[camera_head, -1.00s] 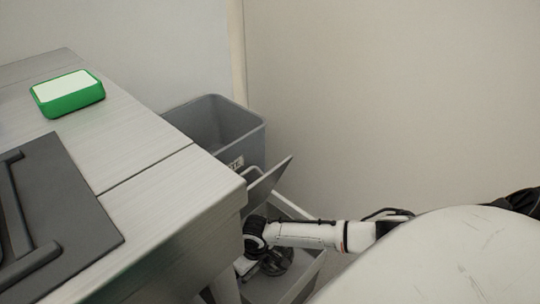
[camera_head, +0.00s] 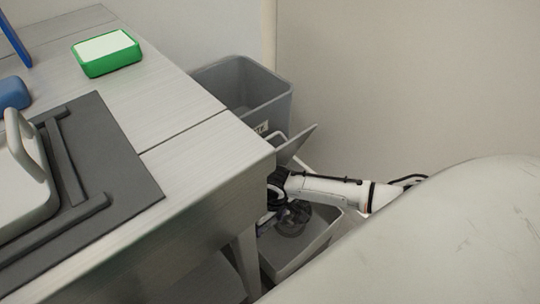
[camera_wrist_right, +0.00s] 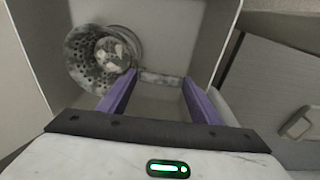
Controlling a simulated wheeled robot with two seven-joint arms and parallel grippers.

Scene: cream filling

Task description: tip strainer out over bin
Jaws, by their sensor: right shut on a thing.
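My right gripper (camera_head: 268,222) reaches down beside the table's end, over an open grey bin (camera_head: 319,243). Its two purple fingers show in the right wrist view (camera_wrist_right: 158,98), with a gap between them; it is shut on the strainer's handle side, though the grip itself is hard to see. The strainer (camera_wrist_right: 84,66) is a round, perforated metal cup tilted on its side, with pale scraps (camera_wrist_right: 112,53) in it. In the head view the strainer (camera_head: 293,219) is a small dark round shape, partly hidden by my arm. My left gripper is out of view.
A taller grey bin (camera_head: 220,85) with a label stands behind, against the table. A raised flap (camera_head: 297,145) is near my arm. The table (camera_head: 185,125) carries a green-and-white block (camera_head: 107,52), a dark mat (camera_head: 125,180) and a handled tray (camera_head: 40,200).

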